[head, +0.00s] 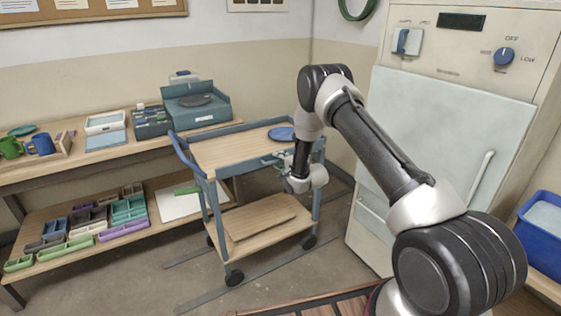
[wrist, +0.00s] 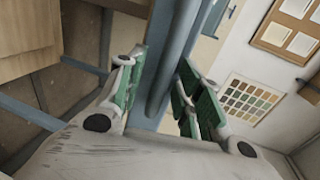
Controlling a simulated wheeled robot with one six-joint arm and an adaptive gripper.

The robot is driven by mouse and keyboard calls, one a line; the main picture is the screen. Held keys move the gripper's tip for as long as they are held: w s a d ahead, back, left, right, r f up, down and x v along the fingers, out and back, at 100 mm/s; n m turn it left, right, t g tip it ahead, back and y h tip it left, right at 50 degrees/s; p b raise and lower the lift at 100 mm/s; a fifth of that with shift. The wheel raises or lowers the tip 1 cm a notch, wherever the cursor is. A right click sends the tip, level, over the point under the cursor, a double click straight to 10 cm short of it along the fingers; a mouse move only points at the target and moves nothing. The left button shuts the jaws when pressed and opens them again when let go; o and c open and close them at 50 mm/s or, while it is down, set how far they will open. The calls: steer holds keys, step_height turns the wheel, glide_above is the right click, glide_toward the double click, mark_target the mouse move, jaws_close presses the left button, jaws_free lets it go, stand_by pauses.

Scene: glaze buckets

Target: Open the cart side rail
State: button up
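The cart (head: 205,197) has a blue-grey metal frame, a wooden top and a wooden lower shelf, and stands in the middle of the head view. My gripper (head: 268,161) is at the cart's near side, at the height of the top. In the wrist view a blue-grey rail (wrist: 176,50) runs between the two green-padded fingers of my gripper (wrist: 165,95). The fingers stand apart on either side of the rail, with a gap on the right side. Contact on the left side is hard to tell. My arm hides part of the cart's right end.
A blue round plate (head: 281,133) lies on the cart's top at the back right. A wooden bench (head: 60,178) with trays and mugs stands at the left. A large pale kiln-like cabinet (head: 455,110) stands at the right. Some floor in front of the cart is clear.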

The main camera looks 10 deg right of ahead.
jaws_close()
